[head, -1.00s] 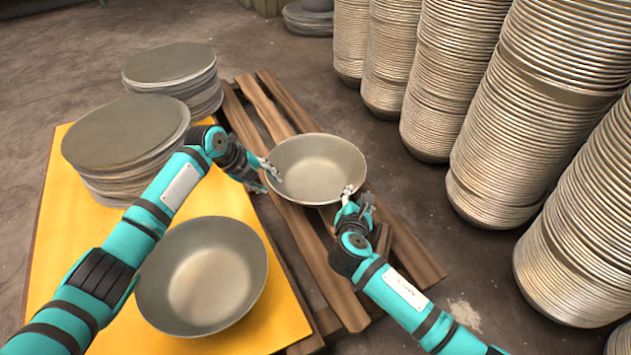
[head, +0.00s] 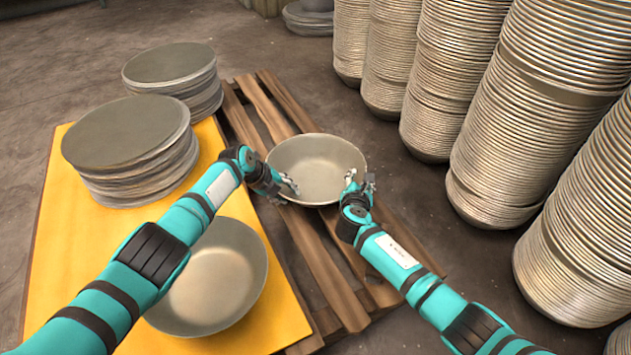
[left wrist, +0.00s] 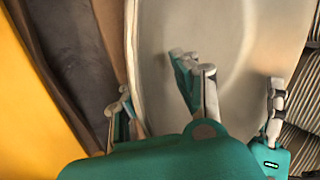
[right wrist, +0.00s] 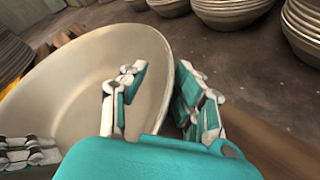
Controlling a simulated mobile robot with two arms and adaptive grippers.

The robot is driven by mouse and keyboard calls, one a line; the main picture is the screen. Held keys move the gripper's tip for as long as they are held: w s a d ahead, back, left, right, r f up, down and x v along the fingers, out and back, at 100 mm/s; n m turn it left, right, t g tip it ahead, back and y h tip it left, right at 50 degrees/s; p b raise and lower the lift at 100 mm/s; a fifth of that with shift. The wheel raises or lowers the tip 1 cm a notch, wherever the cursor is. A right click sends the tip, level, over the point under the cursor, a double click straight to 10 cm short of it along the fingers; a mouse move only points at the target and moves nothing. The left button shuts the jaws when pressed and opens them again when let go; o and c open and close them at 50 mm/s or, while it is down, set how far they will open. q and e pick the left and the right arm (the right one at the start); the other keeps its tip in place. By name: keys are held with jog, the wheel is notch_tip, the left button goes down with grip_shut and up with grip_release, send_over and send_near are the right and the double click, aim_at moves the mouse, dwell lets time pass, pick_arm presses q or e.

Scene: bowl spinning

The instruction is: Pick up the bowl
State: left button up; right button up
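A round metal bowl (head: 318,160) rests upright on the wooden pallet. My left gripper (head: 284,187) is at its near-left rim. In the left wrist view, the left fingers (left wrist: 155,92) are apart, one inside the bowl and one outside, with the rim between them. My right gripper (head: 360,181) is at the right rim. In the right wrist view, its fingers (right wrist: 157,95) are also apart, on either side of the bowl's wall (right wrist: 163,70). I cannot tell whether any finger touches the wall.
A second bowl (head: 215,290) sits on the yellow surface (head: 75,240), partly behind my left arm. Stacks of grey discs (head: 125,140) stand at the left. Tall bowl stacks (head: 530,110) line the right side. The pallet (head: 325,265) has bare slats in front.

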pick_arm(q)
jog(key=shift+c, duration=0.4)
pick_arm(e)
jog(key=shift+c, duration=0.4)
pick_arm(q)
grip_shut()
pick_arm(e)
grip_shut()
